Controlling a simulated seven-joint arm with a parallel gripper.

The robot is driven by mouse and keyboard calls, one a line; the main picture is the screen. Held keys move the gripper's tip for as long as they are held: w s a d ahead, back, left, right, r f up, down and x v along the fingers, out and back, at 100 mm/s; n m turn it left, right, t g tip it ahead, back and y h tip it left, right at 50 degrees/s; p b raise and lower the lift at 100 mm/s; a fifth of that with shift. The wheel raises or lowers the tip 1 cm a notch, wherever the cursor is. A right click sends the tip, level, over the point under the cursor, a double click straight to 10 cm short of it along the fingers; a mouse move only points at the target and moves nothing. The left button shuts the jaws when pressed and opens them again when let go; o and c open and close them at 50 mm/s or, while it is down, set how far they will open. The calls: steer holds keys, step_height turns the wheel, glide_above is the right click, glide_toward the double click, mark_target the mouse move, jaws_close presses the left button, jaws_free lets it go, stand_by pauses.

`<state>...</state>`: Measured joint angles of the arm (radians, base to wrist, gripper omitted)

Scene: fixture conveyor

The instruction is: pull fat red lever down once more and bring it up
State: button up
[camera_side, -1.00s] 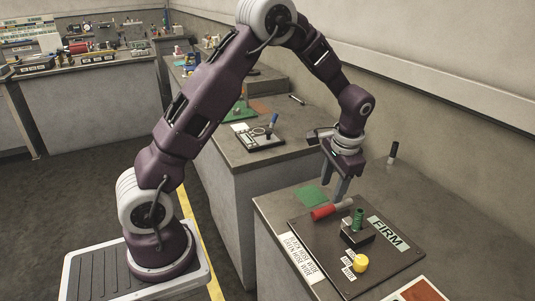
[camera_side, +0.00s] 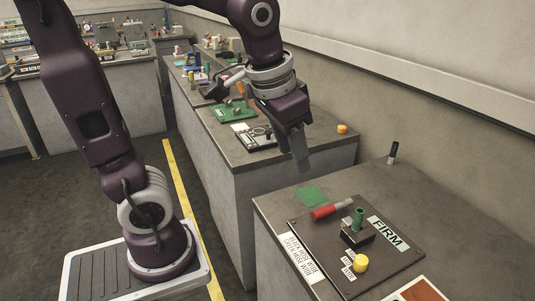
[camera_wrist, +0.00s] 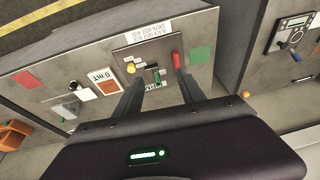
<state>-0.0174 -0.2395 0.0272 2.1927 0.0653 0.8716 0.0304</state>
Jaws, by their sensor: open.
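The fat red lever (camera_side: 326,211) lies low and nearly flat along the back left edge of a dark board (camera_side: 395,262) marked FIRM. Its red grip points left and a pale shaft shows at its right end. In the wrist view the red lever (camera_wrist: 176,60) appears beyond the right finger. My gripper (camera_side: 303,168) hangs in the air above and behind the board, clear of the lever. Its two fingers stand apart in the wrist view (camera_wrist: 160,77), with nothing between them.
The board also bears a green coiled post (camera_side: 358,217) on a black block and a yellow knob (camera_side: 361,263). A green patch (camera_side: 311,196) lies behind the lever. A black upright cylinder (camera_side: 393,152) stands near the wall. A floor gap separates this bench from the one behind.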

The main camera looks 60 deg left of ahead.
steer(key=shift+t, duration=0.5)
steer(key=s, duration=0.3)
steer(key=s+d, duration=0.1)
steer(key=s, duration=0.1)
steer(key=shift+s+d+r, duration=0.1)
steer(key=shift+s+r, duration=0.15)
steer(key=shift+r, duration=0.15)
